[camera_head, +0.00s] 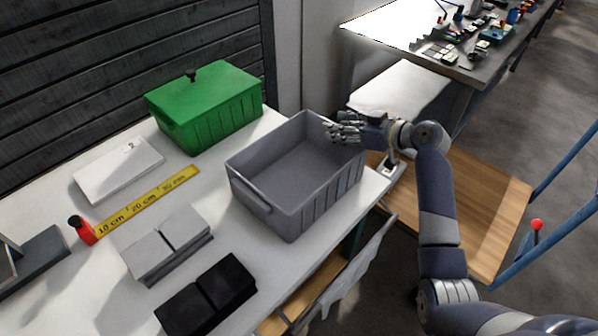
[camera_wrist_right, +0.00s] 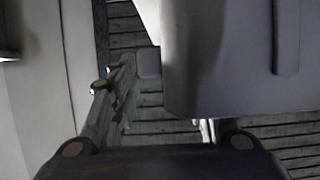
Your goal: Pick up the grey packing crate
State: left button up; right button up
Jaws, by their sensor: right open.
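The grey packing crate (camera_head: 272,210) stands upright and empty on the white table, close to its right edge. A handle bar shows on its near left end. My right gripper (camera_head: 333,130) is open at the crate's far right rim, its fingers pointing left over the corner. In the right wrist view the crate wall (camera_wrist_right: 225,60) fills the upper right. One finger shows to the left of the wall, and the other is mostly hidden behind it. I cannot tell whether they touch it. My left gripper is not in view.
A green lidded box (camera_head: 205,110) stands behind and left of the crate. A yellow ruler strip (camera_head: 148,200), grey blocks (camera_head: 165,245) and black blocks (camera_head: 205,295) lie to its left and front. A wooden platform (camera_head: 470,205) is on the right.

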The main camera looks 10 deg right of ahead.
jog(key=shift+w+a+f, duration=0.3)
jog(key=shift+w+a, duration=0.05)
jog(key=shift+w, duration=0.2)
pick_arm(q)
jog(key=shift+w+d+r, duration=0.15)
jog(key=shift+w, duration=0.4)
pick_arm(e)
jog(key=shift+s, duration=0.1)
jog(key=shift+c, duration=1.4)
grip_shut()
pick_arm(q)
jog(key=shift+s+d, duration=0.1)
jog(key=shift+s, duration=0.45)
pick_arm(e)
jog(key=shift+r, duration=0.1)
jog(key=shift+r, duration=0.15)
